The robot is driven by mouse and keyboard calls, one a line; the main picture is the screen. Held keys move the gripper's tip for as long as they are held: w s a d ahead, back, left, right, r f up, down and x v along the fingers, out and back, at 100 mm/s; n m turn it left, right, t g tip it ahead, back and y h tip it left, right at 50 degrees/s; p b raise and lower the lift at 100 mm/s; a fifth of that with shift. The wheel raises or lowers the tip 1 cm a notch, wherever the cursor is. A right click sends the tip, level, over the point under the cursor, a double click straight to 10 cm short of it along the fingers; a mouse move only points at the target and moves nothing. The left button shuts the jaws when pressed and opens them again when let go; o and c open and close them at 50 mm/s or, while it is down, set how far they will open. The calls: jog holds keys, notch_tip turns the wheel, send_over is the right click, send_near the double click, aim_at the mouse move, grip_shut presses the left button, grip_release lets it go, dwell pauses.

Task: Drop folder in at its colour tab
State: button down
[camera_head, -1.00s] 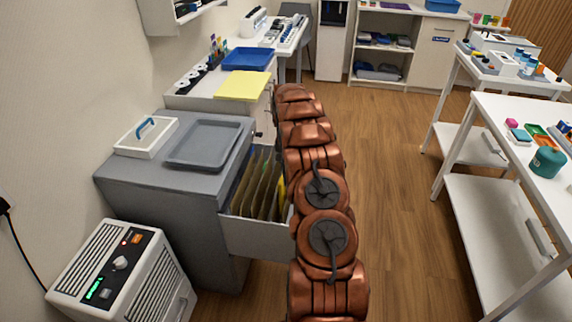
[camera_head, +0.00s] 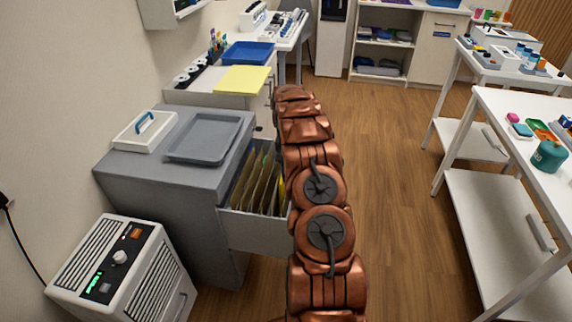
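An open drawer (camera_head: 256,233) of the grey cabinet (camera_head: 175,190) holds several upright tan hanging folders (camera_head: 256,183). A thin yellow edge shows at the right end of the row, beside my copper arm. My arm reaches forward and covers the drawer's right side. My gripper is not visible; it is hidden behind the arm or out of the picture. A flat yellow folder or sheet (camera_head: 243,80) lies on the white cabinet behind. I cannot make out the colour tabs.
A grey tray (camera_head: 204,138) and a white tray with a blue handle (camera_head: 145,131) sit on the grey cabinet. A white machine (camera_head: 125,268) stands at front left. White tables (camera_head: 520,130) stand at right. The wooden floor (camera_head: 390,200) between is clear.

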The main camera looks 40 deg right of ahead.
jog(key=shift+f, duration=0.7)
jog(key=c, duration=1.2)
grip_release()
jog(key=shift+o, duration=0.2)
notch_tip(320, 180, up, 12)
